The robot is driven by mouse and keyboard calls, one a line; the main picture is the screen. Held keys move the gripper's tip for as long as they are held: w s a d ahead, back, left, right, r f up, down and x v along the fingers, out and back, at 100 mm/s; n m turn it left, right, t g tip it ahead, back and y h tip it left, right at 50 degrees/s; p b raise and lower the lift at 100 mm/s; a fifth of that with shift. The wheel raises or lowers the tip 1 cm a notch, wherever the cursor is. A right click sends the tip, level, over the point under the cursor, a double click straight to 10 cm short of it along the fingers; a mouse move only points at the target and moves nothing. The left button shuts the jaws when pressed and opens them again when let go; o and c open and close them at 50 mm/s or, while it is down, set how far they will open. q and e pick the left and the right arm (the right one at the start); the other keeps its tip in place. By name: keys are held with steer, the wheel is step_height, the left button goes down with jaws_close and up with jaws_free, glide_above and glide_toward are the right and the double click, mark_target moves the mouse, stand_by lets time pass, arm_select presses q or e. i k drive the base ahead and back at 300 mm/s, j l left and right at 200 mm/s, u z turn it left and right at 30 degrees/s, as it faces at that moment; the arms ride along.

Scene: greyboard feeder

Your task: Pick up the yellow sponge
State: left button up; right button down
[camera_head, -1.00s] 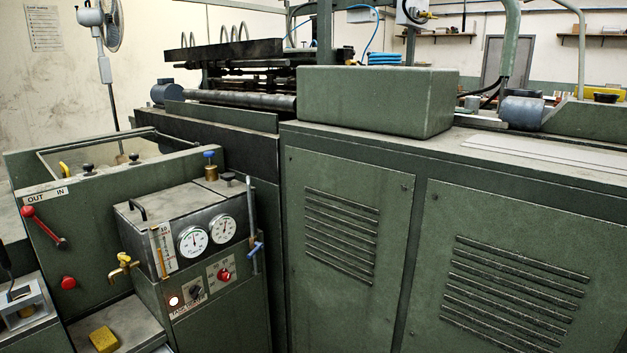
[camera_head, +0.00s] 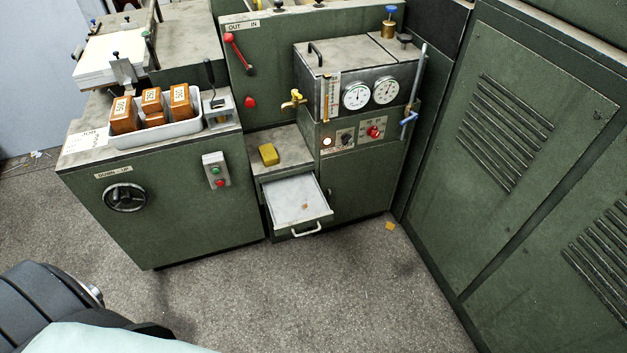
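The yellow sponge (camera_head: 269,154) is a small block lying on the grey ledge (camera_head: 290,137) above a pulled-out drawer, between the left cabinet and the gauge unit. Nothing touches it from above. Neither of my grippers shows in the head view. Only a dark and pale part of my own body shows at the lower left, far from the sponge.
An open drawer (camera_head: 286,207) juts out below the sponge. A white tray (camera_head: 182,132) with several brown blocks stands on the left cabinet (camera_head: 184,209). A gauge unit (camera_head: 358,75) with a yellow tap (camera_head: 293,99) stands right. The floor (camera_head: 330,290) in front is mostly clear.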

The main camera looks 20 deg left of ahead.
mark_target(268, 153)
steer(key=u, duration=0.8)
